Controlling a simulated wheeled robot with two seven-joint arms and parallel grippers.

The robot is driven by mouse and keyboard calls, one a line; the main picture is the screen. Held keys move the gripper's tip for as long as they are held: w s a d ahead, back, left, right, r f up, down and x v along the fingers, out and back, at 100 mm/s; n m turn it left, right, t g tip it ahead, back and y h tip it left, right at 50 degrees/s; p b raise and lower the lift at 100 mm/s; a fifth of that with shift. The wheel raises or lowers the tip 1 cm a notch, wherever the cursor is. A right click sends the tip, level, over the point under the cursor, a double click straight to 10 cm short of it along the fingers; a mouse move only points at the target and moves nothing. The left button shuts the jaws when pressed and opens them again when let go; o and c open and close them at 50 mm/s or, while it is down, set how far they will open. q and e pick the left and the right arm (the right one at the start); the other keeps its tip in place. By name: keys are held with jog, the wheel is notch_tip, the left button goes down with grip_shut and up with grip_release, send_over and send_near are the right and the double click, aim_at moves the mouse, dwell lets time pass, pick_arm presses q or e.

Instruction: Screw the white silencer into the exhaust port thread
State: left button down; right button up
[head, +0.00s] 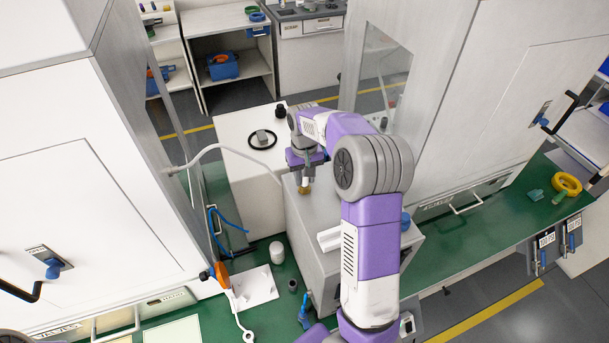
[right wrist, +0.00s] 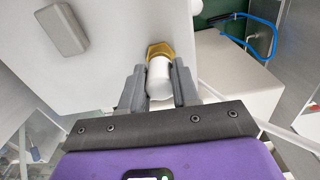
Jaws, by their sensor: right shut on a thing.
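The white silencer (right wrist: 158,74) is a short white cylinder between the fingers of my right gripper (right wrist: 160,88) in the right wrist view. The gripper is shut on it. A brass hex fitting (right wrist: 160,50) sits directly at the silencer's far end, against the grey box face; whether the thread is engaged cannot be told. In the head view my right gripper (head: 306,178) points down over the grey box (head: 335,225), with the brass fitting (head: 304,189) just below its fingertips. The port thread itself is hidden. My left gripper does not show.
A white cylinder (head: 276,252) and a small grey cup (head: 292,285) stand on the green bench left of the box. A blue hose (head: 228,230) and a white hose (head: 205,152) run nearby. White cabinets (head: 110,190) flank both sides.

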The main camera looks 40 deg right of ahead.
jog(key=shift+m, duration=0.8)
jog(key=o, duration=0.4)
jog(key=shift+m, duration=0.4)
jog(key=o, duration=0.5)
jog(key=shift+r, duration=0.1)
notch_tip(320, 180, up, 12)
jog(key=shift+f, duration=0.1)
